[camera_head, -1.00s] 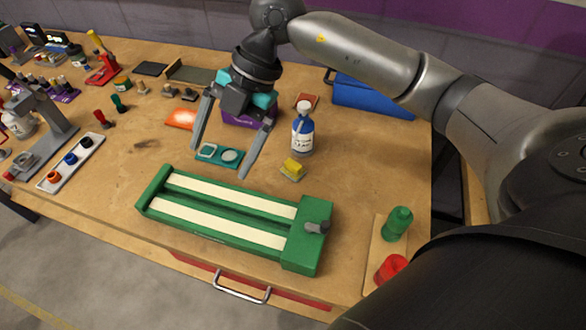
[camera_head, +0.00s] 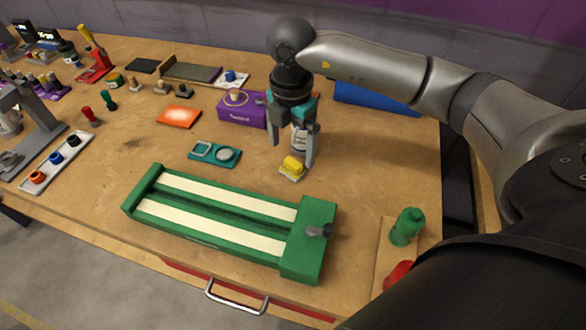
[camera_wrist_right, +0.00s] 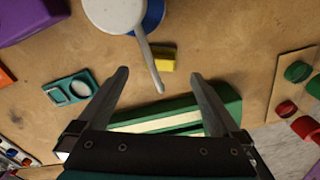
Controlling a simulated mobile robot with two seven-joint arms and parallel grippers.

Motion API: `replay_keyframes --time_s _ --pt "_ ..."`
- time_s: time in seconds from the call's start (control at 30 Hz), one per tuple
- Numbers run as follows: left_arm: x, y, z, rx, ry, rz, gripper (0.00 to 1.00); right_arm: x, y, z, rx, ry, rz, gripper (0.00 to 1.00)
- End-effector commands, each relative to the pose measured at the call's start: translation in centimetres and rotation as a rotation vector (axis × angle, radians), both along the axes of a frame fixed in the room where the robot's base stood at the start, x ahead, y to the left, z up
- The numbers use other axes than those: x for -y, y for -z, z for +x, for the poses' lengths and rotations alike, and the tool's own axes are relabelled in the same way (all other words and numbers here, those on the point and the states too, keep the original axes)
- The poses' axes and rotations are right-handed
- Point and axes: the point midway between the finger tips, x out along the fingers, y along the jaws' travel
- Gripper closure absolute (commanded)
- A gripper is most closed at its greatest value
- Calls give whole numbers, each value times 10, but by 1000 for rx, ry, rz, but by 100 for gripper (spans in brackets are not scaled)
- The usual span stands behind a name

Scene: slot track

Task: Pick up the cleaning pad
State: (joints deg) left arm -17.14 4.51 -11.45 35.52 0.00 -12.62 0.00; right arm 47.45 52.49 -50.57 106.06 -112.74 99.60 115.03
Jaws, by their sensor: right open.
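The cleaning pad appears to be the small yellow block on a pale base (camera_head: 292,168), lying on the wooden table behind the green slot track (camera_head: 225,215). It also shows in the right wrist view (camera_wrist_right: 164,60), just beyond the fingertips. My right gripper (camera_head: 293,155) is open and empty, pointing down, with its fingertips above and around the pad's far side in the head view. In the wrist view the gripper (camera_wrist_right: 160,74) has the pad between the lines of its two fingers. My left gripper is not in view.
A white-and-blue bottle (camera_head: 299,138) stands right behind the pad, partly hidden by my gripper. A purple box (camera_head: 240,110) is behind to the left, a teal tray (camera_head: 214,153) to the left. Bare table lies right of the pad.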

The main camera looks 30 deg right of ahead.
Motion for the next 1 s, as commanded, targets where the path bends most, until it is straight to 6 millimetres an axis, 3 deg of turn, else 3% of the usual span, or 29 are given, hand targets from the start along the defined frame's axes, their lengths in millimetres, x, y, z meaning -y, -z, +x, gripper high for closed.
replay_keyframes --time_s 0.4,0.7,1.0 --pt "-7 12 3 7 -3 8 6 3 50 -1 -1 0 1 0" --pt "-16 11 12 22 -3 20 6 2 54 -1 1 -1 3 0" --pt "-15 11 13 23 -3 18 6 2 54 -1 1 -1 3 33"
